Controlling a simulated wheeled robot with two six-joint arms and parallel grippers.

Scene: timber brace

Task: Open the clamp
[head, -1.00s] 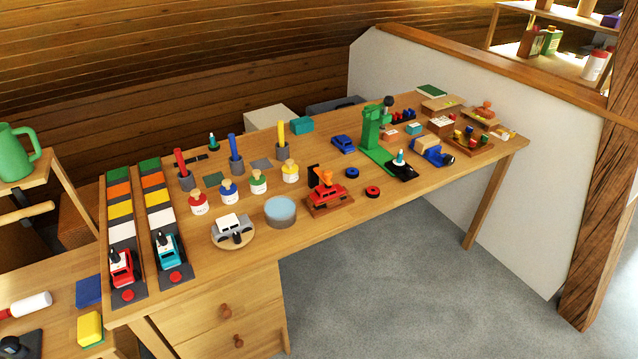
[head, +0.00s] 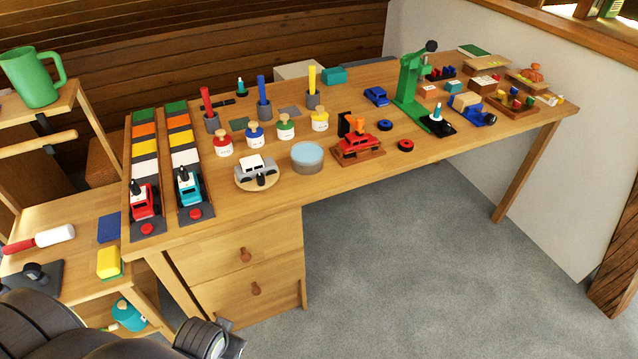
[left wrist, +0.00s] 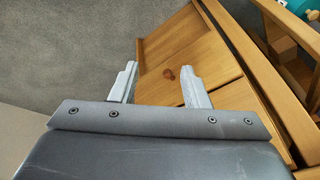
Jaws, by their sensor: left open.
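A red toy car (head: 361,146) sits on a small wooden base (head: 358,158) near the front edge of the workbench in the head view. An orange and black fixture (head: 346,125) stands upright behind it and looks like the clamp; its exact state is too small to tell. My left gripper is open and empty in the left wrist view (left wrist: 160,90), in front of the bench's drawers (left wrist: 190,60), well below and away from the fixture. In the head view my left arm shows at the bottom left, with its fingers not clear. My right gripper is not in view.
The workbench (head: 232,205) is crowded: a green press stand (head: 408,80), two toy truck lanes at left, several jars, and a blue-topped round tin (head: 308,157). A side shelf with a green mug (head: 32,78) stands at left. The floor (head: 400,260) in front is clear.

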